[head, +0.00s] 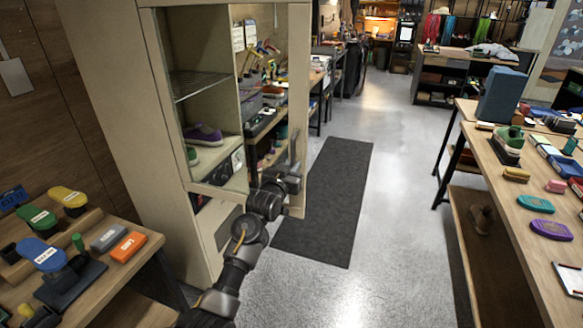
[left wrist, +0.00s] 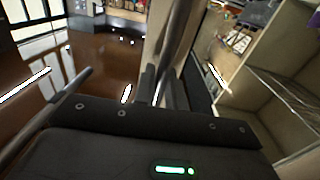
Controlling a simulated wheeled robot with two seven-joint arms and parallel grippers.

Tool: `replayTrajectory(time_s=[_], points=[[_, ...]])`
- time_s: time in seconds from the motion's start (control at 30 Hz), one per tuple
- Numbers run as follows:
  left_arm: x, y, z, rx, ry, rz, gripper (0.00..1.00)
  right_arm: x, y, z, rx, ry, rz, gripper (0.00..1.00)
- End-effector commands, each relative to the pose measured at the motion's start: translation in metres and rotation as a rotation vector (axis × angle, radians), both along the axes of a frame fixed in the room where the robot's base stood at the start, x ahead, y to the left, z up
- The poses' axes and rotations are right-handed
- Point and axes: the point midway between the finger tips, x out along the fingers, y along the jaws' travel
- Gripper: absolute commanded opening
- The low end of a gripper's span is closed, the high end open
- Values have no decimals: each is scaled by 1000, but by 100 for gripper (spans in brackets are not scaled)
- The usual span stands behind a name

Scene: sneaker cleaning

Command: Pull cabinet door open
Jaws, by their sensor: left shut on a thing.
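The tall beige cabinet (head: 114,110) stands at left of centre in the head view. Its glass-paned door (head: 299,70) stands ajar, its free edge out to the right past the cabinet's side wall. A vertical bar handle (head: 294,148) is on that free edge. My left gripper (head: 291,178) is shut on the lower part of the handle. The handle (left wrist: 180,40) also runs up from between the fingers in the left wrist view. A purple sneaker (head: 203,134) sits on a shelf inside. My right gripper is out of view.
A dark mat (head: 328,195) lies on the floor right of the door, with clear floor beyond. A workbench (head: 515,200) with brushes stands at right. A wooden table (head: 150,250) with brushes and boxes is at lower left, close to the cabinet.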

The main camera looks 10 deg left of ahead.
Motion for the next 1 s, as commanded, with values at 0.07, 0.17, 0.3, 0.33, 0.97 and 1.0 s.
replayTrajectory(time_s=[0.07,0.17,0.3,0.33,0.97,1.0], points=[[0,0,3,0,-6,-1,0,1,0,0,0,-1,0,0],[0,0,2,1,-5,-1,19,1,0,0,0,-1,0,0],[0,0,1,1,-3,-1,30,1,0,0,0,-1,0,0],[0,0,1,1,-2,-1,30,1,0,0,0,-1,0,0],[-60,7,-3,2,-2,-3,30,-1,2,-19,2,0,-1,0],[-67,8,-3,2,-3,-3,30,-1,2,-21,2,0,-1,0]])
